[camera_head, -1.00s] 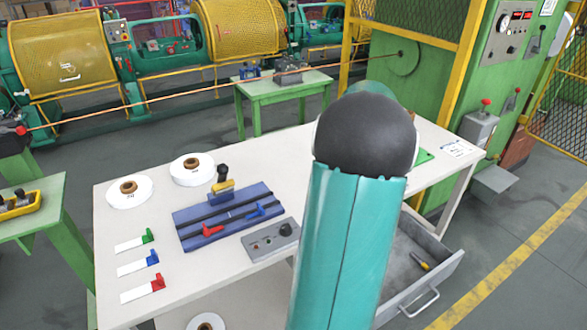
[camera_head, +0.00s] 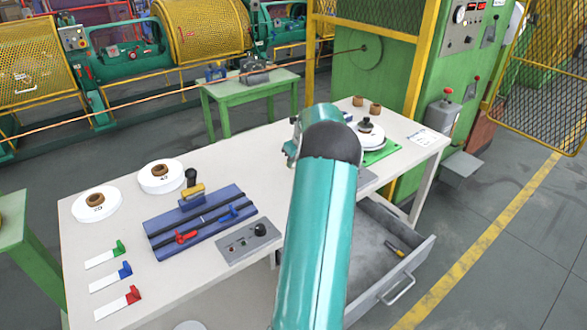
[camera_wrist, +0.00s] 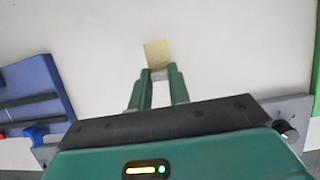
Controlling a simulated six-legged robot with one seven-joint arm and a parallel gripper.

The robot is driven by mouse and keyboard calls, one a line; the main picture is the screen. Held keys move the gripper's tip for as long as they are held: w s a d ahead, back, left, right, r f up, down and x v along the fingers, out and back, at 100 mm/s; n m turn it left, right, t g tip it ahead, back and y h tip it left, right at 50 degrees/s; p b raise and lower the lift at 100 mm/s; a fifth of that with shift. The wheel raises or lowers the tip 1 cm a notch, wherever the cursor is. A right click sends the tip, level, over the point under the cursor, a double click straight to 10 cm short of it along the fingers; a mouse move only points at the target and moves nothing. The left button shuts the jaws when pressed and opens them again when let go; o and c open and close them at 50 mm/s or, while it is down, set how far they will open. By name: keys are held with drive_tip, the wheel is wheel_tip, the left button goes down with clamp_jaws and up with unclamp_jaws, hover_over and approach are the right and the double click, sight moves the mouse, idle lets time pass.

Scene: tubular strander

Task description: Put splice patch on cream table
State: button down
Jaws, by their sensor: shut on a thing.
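The splice patch (camera_wrist: 157,52) is a small yellowish square in the wrist view. It sticks out beyond the fingertips of my gripper (camera_wrist: 162,73), which is shut on its near edge. The cream table (camera_head: 124,228) fills most of the wrist view (camera_wrist: 230,50) behind the patch. I cannot tell whether the patch touches the tabletop. In the head view my arm hides the fingertips and the patch.
A blue splicing block (camera_head: 203,224) and grey control box (camera_head: 248,241) stand left of my arm. White rolls (camera_head: 160,177) and coloured-tipped strips (camera_head: 113,302) lie farther left. A reel on a green mat (camera_head: 378,155) is at right. An open drawer (camera_head: 415,255) juts out front right.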

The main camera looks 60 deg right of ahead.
drive_tip(key=shift+w+d+f, duration=0.15)
drive_tip(key=shift+f, duration=1.65)
drive_tip(key=shift+f, duration=0.15)
drive_tip(key=c, duration=1.3)
unclamp_jaws()
drive_tip(key=v, duration=1.2)
drive_tip(key=shift+w, duration=0.15)
